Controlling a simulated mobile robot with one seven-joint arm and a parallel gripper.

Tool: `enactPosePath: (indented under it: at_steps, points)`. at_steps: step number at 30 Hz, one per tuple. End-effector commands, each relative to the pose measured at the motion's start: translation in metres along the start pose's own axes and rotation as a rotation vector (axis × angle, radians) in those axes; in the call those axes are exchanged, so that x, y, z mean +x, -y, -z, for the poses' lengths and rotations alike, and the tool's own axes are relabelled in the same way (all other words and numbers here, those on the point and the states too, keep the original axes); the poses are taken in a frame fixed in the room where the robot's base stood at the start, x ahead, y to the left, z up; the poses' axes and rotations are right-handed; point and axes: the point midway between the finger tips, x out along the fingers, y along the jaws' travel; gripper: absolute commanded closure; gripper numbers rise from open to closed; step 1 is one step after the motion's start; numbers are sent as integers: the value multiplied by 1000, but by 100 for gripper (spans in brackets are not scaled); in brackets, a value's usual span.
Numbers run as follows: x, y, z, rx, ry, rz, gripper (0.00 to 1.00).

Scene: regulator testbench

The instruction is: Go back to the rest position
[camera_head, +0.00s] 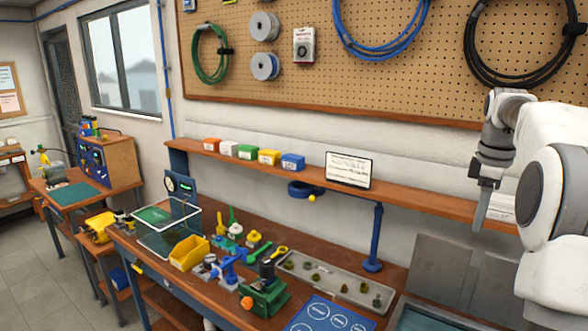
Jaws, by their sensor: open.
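My white and grey arm comes in from the right edge of the head view. My gripper (482,218) hangs down at its end, in front of the right part of the wooden shelf (415,188). It is open, and nothing shows between its fingers. The fingers are small and dark here, so their gap is hard to make out. The gripper is above and to the right of the items on the workbench (228,292) and appears apart from them.
The workbench holds a yellow bin (189,252), a green vise (265,297), a grey tray (336,283) with several small parts, and a blue mat (328,315). Small coloured boxes and a white sign (348,170) stand on the shelf. A blue post (375,238) supports it.

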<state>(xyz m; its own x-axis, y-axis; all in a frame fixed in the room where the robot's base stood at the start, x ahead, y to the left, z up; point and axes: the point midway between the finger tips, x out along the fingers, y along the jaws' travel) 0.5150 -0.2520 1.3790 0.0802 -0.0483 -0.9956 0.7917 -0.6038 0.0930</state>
Motion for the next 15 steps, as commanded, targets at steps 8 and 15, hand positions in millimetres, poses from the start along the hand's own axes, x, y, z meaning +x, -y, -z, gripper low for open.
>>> enactPosePath:
  at_steps: [8,15]
  points:
    - [-28,78,38,183,-36,-81,53]
    - [-35,161,56,377,-106,-144,53]
